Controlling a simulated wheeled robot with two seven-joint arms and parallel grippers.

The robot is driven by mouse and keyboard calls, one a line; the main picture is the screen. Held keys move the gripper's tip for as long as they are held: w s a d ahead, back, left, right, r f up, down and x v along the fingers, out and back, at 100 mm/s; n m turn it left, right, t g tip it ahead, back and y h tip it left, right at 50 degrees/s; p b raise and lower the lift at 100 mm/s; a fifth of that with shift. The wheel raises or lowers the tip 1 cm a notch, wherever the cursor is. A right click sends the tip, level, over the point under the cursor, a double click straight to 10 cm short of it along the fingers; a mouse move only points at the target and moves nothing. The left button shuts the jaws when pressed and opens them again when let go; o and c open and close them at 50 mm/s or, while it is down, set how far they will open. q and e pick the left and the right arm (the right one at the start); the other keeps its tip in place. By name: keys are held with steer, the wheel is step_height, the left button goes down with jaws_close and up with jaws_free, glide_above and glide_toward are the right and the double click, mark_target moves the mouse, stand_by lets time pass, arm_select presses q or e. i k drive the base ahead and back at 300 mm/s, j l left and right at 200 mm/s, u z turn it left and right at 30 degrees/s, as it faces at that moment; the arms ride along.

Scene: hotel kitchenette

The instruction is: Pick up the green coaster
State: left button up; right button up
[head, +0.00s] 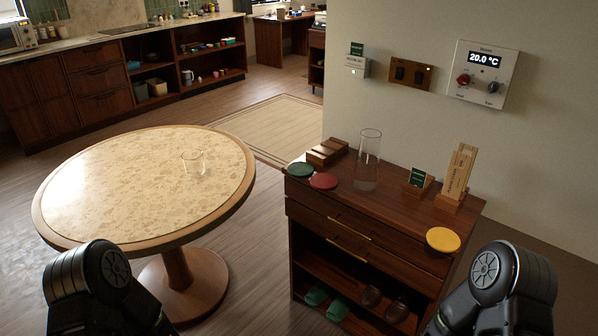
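The green coaster (300,170) is a flat round disc on top of the dark wooden cabinet (395,228), near its left front corner. A red coaster (323,181) lies just to its right, close beside it. A yellow coaster (443,239) lies at the right front of the same top. Parts of my two arms show at the bottom left and bottom right of the picture. Neither gripper's fingers are in view. Nothing covers the green coaster.
A tall clear glass vase (368,160), a wooden block holder (327,151), a small green card stand (417,181) and a wooden stand (459,178) share the cabinet top. A round table (90,232) with a clear glass (193,162) stands left. Floor shows between table and cabinet.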

mark_target(300, 169)
steer(key=i+j, duration=0.25)
steer(key=i, duration=0.2)
steer(key=i+j, duration=0.2)
steer(key=i, duration=0.3)
steer(key=i+j, duration=0.25)
steer(key=i, duration=0.2)
steer(key=z, duration=1.4)
